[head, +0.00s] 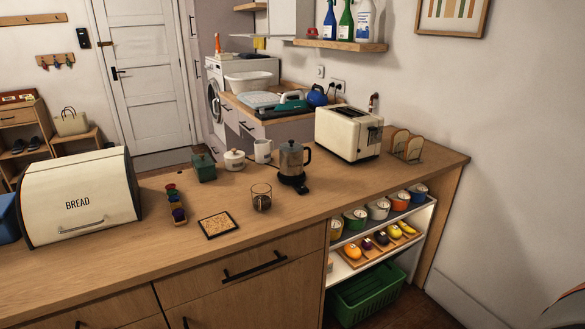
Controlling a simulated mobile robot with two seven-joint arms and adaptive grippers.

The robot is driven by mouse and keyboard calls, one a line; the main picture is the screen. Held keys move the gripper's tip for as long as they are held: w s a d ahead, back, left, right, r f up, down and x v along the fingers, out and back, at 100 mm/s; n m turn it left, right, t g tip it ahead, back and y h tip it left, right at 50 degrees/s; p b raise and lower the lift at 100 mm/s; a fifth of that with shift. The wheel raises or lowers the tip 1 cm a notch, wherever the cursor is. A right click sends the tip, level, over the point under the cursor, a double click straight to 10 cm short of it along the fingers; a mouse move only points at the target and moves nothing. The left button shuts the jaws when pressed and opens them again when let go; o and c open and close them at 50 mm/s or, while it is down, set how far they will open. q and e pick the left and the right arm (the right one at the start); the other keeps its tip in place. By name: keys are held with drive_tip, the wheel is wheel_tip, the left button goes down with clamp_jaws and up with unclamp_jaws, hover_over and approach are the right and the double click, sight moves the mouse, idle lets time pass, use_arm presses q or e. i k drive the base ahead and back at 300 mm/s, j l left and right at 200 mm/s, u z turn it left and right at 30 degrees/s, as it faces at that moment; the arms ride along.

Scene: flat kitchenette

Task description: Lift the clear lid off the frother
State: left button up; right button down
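The frother (291,160) stands upright on the wooden counter, right of the centre. Neither of my grippers is in view.
A glass (261,197) with dark contents and a patterned mat (218,225) are in front of the frother. A white mug (263,151), sugar pot (234,160) and green box (204,167) stand behind left. A toaster (348,133) is to the right. The front right counter is clear.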

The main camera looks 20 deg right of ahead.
sight(291, 145)
drive_tip(key=u, duration=0.2)
drive_tip(key=l+u, duration=0.35)
drive_tip(key=k+l+u, duration=0.1)
drive_tip(key=l+u, duration=0.3)
drive_tip(key=k+l, duration=0.1)
drive_tip(key=l, duration=0.25)
drive_tip(key=l+u, duration=0.15)
drive_tip(key=l, duration=0.15)
drive_tip(key=k+l, duration=0.15)
drive_tip(key=l, duration=0.2)
drive_tip(key=u, duration=0.05)
